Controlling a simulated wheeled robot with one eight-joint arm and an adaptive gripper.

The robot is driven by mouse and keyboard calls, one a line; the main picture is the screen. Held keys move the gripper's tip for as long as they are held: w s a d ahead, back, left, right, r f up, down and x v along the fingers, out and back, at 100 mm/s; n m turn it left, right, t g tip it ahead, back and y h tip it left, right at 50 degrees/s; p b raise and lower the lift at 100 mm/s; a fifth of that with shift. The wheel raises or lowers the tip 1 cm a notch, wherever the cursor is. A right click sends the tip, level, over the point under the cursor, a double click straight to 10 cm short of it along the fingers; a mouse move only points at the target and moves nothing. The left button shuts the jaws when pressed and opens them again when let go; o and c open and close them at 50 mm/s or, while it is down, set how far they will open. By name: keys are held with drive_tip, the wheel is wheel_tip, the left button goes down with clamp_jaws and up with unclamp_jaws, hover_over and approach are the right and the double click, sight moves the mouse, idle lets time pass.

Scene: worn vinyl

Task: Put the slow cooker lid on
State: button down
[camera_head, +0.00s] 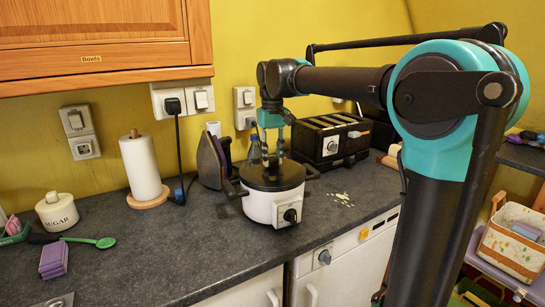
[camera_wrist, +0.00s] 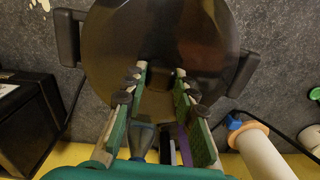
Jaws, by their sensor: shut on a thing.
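The slow cooker (camera_head: 262,208) is a white pot with dark side handles and a front knob, standing upright on the counter. Its dark round lid (camera_head: 258,180) lies level over the pot's mouth; I cannot tell whether it touches the rim all around. The lid (camera_wrist: 165,25) fills the upper middle of the wrist view, with cooker handles (camera_wrist: 68,38) at both sides. My gripper (camera_head: 271,160) points down over the lid's middle, shut on the lid.
A black toaster (camera_head: 335,137) stands behind right, with pale crumbs (camera_head: 343,199) nearby. An iron (camera_head: 211,160) and a bottle (camera_head: 254,148) are close behind the cooker. A paper towel roll (camera_head: 142,168) stands left.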

drive_tip(key=c, duration=1.1)
unclamp_jaws()
drive_tip(key=shift+c, duration=0.2)
wheel_tip(320, 180, up, 12)
